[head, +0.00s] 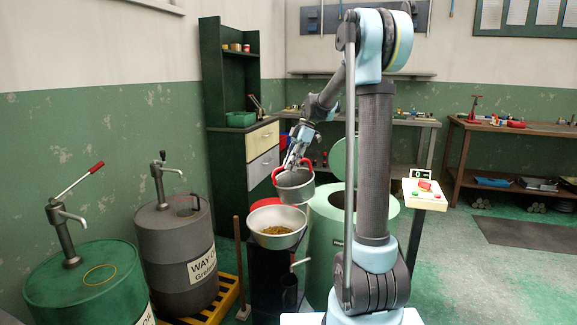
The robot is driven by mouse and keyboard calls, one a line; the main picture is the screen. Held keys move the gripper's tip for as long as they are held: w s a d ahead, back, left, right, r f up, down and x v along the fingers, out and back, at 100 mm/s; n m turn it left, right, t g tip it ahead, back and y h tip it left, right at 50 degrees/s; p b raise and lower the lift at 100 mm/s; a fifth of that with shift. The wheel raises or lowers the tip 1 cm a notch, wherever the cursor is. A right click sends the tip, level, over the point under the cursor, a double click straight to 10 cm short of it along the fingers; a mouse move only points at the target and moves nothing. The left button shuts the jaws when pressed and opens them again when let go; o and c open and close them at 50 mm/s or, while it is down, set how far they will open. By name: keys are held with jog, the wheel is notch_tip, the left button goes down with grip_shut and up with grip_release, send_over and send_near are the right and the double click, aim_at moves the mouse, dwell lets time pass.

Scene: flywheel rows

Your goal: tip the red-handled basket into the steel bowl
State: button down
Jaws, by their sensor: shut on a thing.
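The red-handled basket (296,187) is a grey metal vessel with a red handle. My gripper (296,160) is shut on it and holds it in the air. The basket looks roughly upright, with at most a slight tilt. The steel bowl (277,241) is wide and shiny and sits on a dark stand. Brownish-yellow contents (276,230) lie in the bowl. The basket is above the bowl's back right side in the picture, apart from it. What is inside the basket is hidden, and my fingertips are partly hidden by the handle.
A pale green drum (325,245) with a raised lid stands right of the bowl. A small scale display (425,189) is farther right. A green drum (85,280) and a grey drum (180,245) with pumps stand left. A green cabinet (225,150) is behind.

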jog(key=shift+w+d+f+y, duration=0.2)
jog(key=shift+d+y, duration=0.15)
jog(key=shift+y, duration=0.15)
jog(key=shift+w+d+f+g+y, duration=0.2)
jog(key=shift+d+f+g+y, duration=0.15)
jog(key=shift+f+g+y, duration=0.15)
